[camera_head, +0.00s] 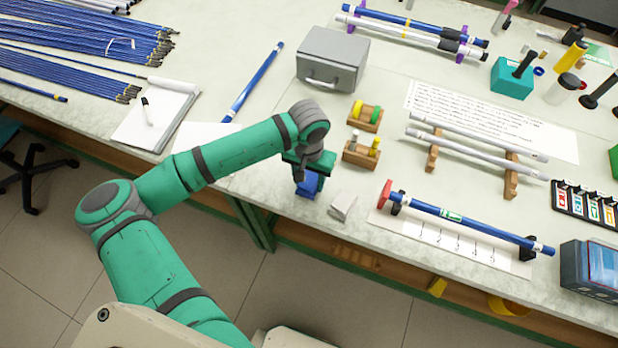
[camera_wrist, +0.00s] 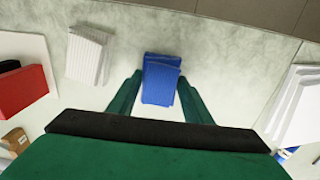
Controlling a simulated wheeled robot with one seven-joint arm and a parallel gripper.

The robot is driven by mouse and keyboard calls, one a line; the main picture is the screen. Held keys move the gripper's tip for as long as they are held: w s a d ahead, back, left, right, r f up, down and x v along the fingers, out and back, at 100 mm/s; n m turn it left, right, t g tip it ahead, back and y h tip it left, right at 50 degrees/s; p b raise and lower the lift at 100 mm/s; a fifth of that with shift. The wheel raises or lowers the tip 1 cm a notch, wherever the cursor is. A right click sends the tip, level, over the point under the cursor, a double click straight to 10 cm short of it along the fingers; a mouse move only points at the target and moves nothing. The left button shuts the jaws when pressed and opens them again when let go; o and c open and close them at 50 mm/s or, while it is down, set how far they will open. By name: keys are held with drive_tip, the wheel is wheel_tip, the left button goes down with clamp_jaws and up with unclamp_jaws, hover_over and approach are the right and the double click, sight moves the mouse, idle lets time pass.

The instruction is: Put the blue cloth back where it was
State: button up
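The blue cloth (camera_head: 309,184) is a small folded pad at the front edge of the table, under my gripper (camera_head: 306,172). In the wrist view the cloth (camera_wrist: 161,82) shows as a stack of folded layers between the two green fingers of my gripper (camera_wrist: 160,80). My gripper looks open. I cannot tell how high the fingertips are above the table.
A blue rod with a red end (camera_head: 465,223) rests on supports further right. Wooden holders (camera_head: 361,153) and a grey box (camera_head: 333,60) stand behind. The table's front edge is close.

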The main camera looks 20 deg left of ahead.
sight(309, 181)
drive_tip(key=o, duration=0.4)
drive_tip(key=shift+c, duration=0.2)
drive_tip(key=shift+r, duration=0.1)
wheel_tip(309, 181, up, 12)
drive_tip(key=shift+r, duration=0.15)
